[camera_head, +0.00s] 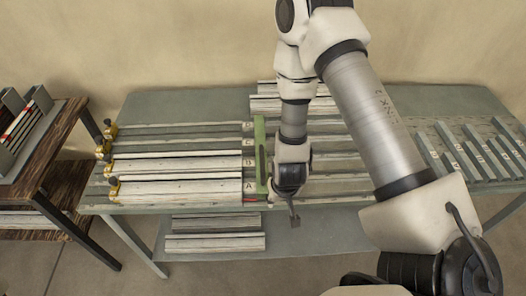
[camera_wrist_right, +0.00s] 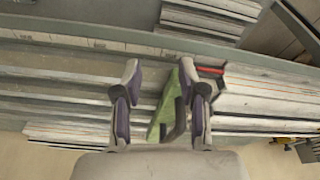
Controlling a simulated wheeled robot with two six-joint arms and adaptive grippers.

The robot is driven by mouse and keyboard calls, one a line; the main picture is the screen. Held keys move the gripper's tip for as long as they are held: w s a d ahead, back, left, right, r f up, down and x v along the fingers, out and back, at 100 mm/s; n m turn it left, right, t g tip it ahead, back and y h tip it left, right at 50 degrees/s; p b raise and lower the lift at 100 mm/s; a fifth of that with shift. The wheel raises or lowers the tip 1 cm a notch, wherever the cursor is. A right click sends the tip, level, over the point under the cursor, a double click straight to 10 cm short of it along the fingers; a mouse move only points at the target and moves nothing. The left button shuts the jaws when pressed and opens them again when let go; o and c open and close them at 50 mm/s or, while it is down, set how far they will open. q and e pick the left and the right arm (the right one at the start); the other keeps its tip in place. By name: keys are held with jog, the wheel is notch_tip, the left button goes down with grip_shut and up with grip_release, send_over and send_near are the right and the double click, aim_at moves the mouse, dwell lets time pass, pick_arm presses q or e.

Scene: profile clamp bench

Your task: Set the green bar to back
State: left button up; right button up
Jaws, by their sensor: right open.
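The green bar (camera_head: 260,155) lies across the ends of the pale profiles on the bench, running front to back, beside plates lettered A, B, C and D. In the right wrist view the green bar (camera_wrist_right: 160,115) shows between the finger pads, with a dark handle (camera_wrist_right: 178,125) on it. My right gripper (camera_head: 292,205) is just right of the bar's front part in the head view. In the right wrist view its fingers (camera_wrist_right: 160,75) are spread apart, with a gap to the bar; contact is not visible. My left gripper is not in view.
Several long profiles (camera_head: 180,165) lie left of the bar, with yellow-black clamps (camera_head: 113,187) at their left ends. A small red part (camera_wrist_right: 212,70) is near the bar. Grey slotted rails (camera_head: 475,150) stand right. A wooden side table (camera_head: 65,185) stands left. More profiles (camera_head: 215,242) lie below.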

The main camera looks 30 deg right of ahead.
aim_at(262, 155)
jog(key=w+d+r+m+t, duration=0.2)
jog(key=w+d+r+m, duration=0.1)
jog(key=w+r, duration=0.75)
jog(key=b+x, duration=0.2)
jog(key=x, duration=0.5)
jog(key=shift+w+f, duration=0.15)
jog(key=shift+w, duration=0.1)
jog(key=shift+s, duration=0.1)
jog(key=shift+c, duration=0.3)
grip_shut()
